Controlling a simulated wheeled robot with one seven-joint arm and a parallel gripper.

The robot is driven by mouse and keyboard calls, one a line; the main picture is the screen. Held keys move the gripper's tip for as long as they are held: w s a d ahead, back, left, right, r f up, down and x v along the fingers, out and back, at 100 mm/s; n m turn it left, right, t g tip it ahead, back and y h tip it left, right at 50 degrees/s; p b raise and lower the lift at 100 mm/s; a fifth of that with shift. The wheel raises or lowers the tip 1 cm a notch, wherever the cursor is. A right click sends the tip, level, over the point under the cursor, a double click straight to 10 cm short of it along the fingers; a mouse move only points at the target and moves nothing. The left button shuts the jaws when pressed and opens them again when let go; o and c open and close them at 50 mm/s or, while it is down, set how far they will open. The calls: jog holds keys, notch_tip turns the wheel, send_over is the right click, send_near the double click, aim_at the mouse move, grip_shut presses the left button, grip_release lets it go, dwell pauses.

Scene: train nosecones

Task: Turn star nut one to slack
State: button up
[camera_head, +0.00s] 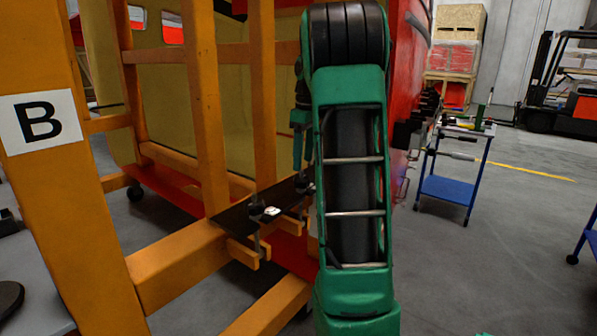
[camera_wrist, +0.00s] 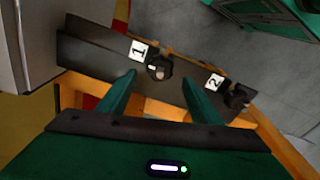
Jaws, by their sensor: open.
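Star nut one, a black knob (camera_wrist: 159,67), sits on a dark plate (camera_wrist: 100,50) beside a white label marked 1 (camera_wrist: 139,50) in the wrist view. My gripper (camera_wrist: 166,84) is open, its two green fingers pointing toward the plate. The left fingertip is near star nut one and the right fingertip lies between it and a second black knob (camera_wrist: 237,96), which is beside a label marked 2 (camera_wrist: 215,82). Nothing is between the fingers at their tips except the view of the plate and star nut one beyond. In the head view my arm hides part of the plate (camera_head: 238,218).
An orange frame (camera_head: 172,262) with a B sign (camera_head: 41,120) surrounds the plate. A blue trolley (camera_head: 447,189) with tools stands at the right. A forklift (camera_head: 565,95) is far right. Grey floor between is open.

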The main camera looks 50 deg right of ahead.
aim_at(303, 178)
jog(key=shift+s+r, duration=0.2)
jog(key=shift+r, duration=2.35)
jog(key=s+a+f+m, duration=0.2)
jog(key=s+a+m, duration=0.1)
jog(key=a, duration=0.6)
jog(key=s+a+f+m, duration=0.3)
jog(key=s+a+f, duration=0.5)
jog(key=s, duration=0.3)
jog(key=s+a+f+m+g, duration=0.1)
jog(key=s+a+f+m, duration=0.3)
jog(key=s+a+f, duration=0.4)
jog(key=s, duration=0.3)
jog(key=shift+s+a, duration=0.2)
jog(key=shift+f, duration=0.1)
jog(key=shift+w+f, duration=0.25)
jog(key=shift+w, duration=0.35)
